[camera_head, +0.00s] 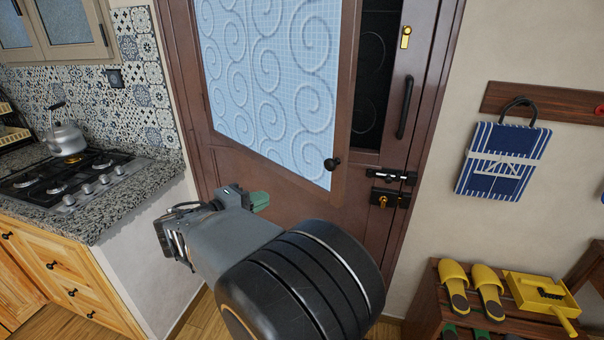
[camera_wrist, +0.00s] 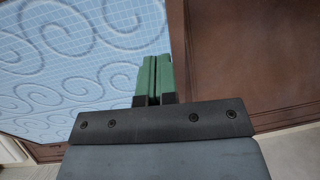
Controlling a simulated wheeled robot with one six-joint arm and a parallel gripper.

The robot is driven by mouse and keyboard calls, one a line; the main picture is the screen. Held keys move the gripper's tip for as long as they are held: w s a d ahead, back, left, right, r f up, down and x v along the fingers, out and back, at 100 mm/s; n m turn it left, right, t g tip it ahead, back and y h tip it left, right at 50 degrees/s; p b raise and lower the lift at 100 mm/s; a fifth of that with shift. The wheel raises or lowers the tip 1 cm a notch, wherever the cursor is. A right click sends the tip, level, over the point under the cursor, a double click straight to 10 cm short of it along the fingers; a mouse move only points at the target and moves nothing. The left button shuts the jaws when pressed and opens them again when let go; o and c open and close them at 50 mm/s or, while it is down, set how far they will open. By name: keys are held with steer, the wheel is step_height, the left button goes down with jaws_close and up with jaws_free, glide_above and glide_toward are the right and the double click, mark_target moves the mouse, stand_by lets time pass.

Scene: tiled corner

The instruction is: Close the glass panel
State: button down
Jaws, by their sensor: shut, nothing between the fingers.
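The glass panel (camera_head: 265,70) is pale blue with a swirl pattern, in a brown frame set in a brown door (camera_head: 270,185). It stands ajar, with a dark gap showing the grille (camera_head: 372,65) along its right side. A round black knob (camera_head: 332,163) sits at its lower right corner. My gripper (camera_head: 260,200) is shut and empty, its green fingers low in front of the door, below the glass and left of the knob. In the wrist view the green fingers (camera_wrist: 152,62) are together, with the glass panel (camera_wrist: 60,70) to their left and brown wood to their right. Contact cannot be told.
A stone counter (camera_head: 115,205) with a stove (camera_head: 70,178) and kettle (camera_head: 64,137) stands at left. A door handle (camera_head: 404,107) and black latch (camera_head: 390,175) are right of the panel. A shoe rack (camera_head: 470,325) with yellow slippers (camera_head: 488,287) stands lower right.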

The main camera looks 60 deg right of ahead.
mark_target(310, 167)
steer(key=shift+h, duration=0.6)
steer(key=p+x, duration=0.1)
steer(key=x, duration=0.3)
steer(key=r+p+x, duration=0.1)
steer(key=x, duration=0.4)
steer(key=p+x, duration=0.1)
steer(key=x, duration=0.4)
steer(key=shift+w+d+r, duration=0.25)
steer(key=shift+w+d, duration=0.05)
